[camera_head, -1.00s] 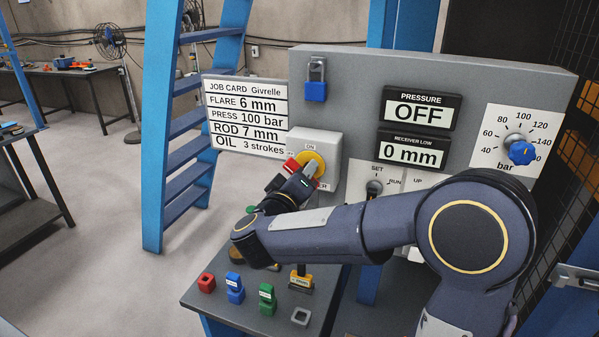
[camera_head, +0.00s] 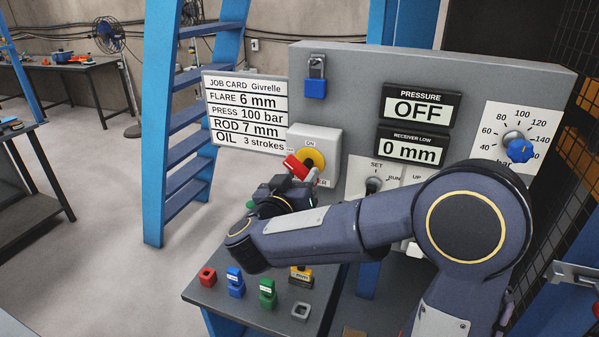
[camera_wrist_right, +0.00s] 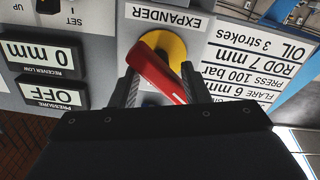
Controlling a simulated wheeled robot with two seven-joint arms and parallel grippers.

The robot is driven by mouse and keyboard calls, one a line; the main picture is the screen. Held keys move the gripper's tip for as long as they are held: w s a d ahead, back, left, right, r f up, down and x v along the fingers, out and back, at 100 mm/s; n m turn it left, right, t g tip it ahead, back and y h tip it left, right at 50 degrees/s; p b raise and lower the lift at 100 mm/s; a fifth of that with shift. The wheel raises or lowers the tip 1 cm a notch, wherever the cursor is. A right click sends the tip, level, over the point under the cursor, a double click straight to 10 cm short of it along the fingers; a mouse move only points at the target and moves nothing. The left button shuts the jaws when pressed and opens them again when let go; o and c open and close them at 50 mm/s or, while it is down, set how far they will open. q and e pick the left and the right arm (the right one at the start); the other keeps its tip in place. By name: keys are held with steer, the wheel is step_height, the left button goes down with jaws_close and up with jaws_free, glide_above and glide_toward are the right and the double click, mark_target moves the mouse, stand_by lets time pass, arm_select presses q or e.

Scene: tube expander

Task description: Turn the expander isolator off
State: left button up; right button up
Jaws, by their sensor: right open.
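The expander isolator is a red handle (camera_head: 296,167) on a yellow disc (camera_head: 314,157), mounted on a grey box marked ON at the top. The right-hand finger in that view looks close to the handle; contact is unclear. My left gripper is not in view.
A blue padlock (camera_head: 316,88) hangs above. Small coloured blocks sit on the shelf (camera_head: 250,316) below.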

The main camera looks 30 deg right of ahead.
mark_target(301, 176)
steer(key=shift+p+x, duration=0.55)
steer(key=shift+x, duration=1.2)
jaws_close()
steer(key=n, duration=1.1)
steer(key=shift+r, duration=0.1)
steer(key=n, duration=0.4)
steer(key=shift+d, duration=0.1)
steer(key=o, duration=1.3)
jaws_free()
